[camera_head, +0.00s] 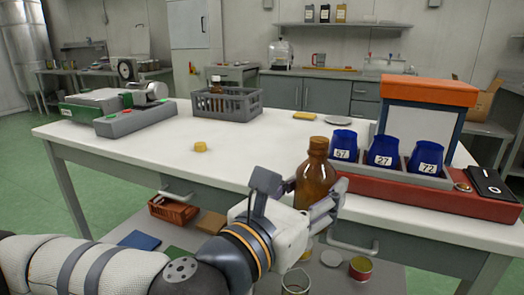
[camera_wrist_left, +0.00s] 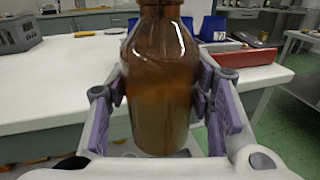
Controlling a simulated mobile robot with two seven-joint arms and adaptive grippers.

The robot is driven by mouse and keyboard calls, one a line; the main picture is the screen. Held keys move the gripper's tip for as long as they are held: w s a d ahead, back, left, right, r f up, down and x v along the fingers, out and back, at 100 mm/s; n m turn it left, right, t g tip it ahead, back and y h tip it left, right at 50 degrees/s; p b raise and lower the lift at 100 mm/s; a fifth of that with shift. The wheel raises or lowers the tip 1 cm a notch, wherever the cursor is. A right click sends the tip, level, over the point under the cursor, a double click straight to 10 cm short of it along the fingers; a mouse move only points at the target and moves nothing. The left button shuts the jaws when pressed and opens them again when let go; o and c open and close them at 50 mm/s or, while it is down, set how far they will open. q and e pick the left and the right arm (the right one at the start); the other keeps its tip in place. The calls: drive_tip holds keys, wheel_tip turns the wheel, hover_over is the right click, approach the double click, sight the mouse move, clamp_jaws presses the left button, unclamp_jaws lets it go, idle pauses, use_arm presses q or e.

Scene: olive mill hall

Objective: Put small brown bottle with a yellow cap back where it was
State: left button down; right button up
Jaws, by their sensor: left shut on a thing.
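My left gripper (camera_head: 316,196) is shut on a brown bottle (camera_head: 315,172), which is upright at the table's front edge. In the left wrist view the bottle (camera_wrist_left: 160,85) stands between the purple-padded fingers (camera_wrist_left: 165,100). The bottle's top looks brown in the head view; I see no yellow cap on it. A small yellow round piece (camera_head: 200,147), like a cap, lies on the white table (camera_head: 250,150) left of the gripper. My right gripper is not in view.
A grey crate (camera_head: 228,107) with a small bottle (camera_head: 216,86) in it stands at the back of the table. Blue cups (camera_head: 384,151) with number labels stand in a grey tray at the right. A green-and-grey device (camera_head: 120,112) is at the left. The table's middle is mostly clear.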

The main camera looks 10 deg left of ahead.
use_arm(q)
drive_tip(key=s+a+f+n+t+y, duration=0.1)
drive_tip(key=s+a+f+n+y, duration=0.2)
drive_tip(key=s+f, duration=0.5)
drive_tip(key=s+a+f+n+t+y, duration=0.1)
drive_tip(key=s+a+f+n+y, duration=0.2)
drive_tip(key=s+a+f+y, duration=0.2)
drive_tip(key=s+f+y, duration=0.1)
drive_tip(key=s+f, duration=0.2)
drive_tip(key=f, duration=0.1)
drive_tip(key=shift+s, duration=0.4)
drive_tip(key=shift+a, duration=0.1)
